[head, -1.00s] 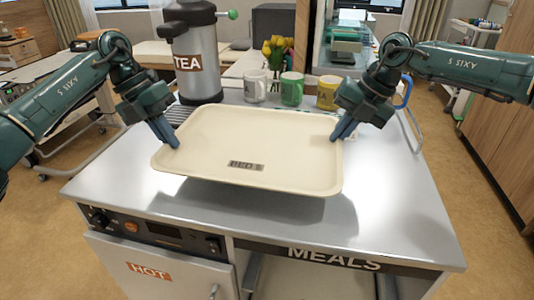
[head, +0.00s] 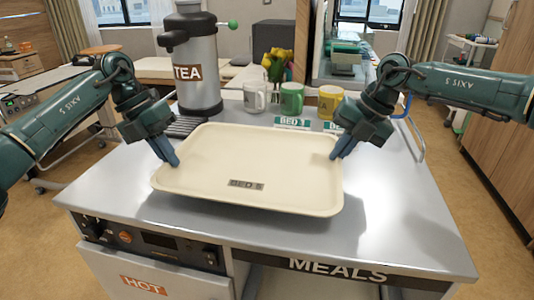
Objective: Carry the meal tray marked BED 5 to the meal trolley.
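The cream meal tray (head: 255,165), with a dark BED 5 label on its near side, is level and empty over the top of the meal trolley (head: 405,215), which is marked MEALS and HOT. My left gripper (head: 172,158) is shut on the tray's left rim. My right gripper (head: 337,154) is shut on its right rim. A shadow falls on the metal top beside the tray's near right corner. I cannot tell whether the underside touches the top.
A TEA urn (head: 197,85) with a drip grate (head: 184,127) stands at the back left. Behind the tray are a white mug (head: 254,98), a green mug (head: 291,98), a yellow mug (head: 329,101) and a BED 1 card (head: 292,122). Bare top lies right and in front.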

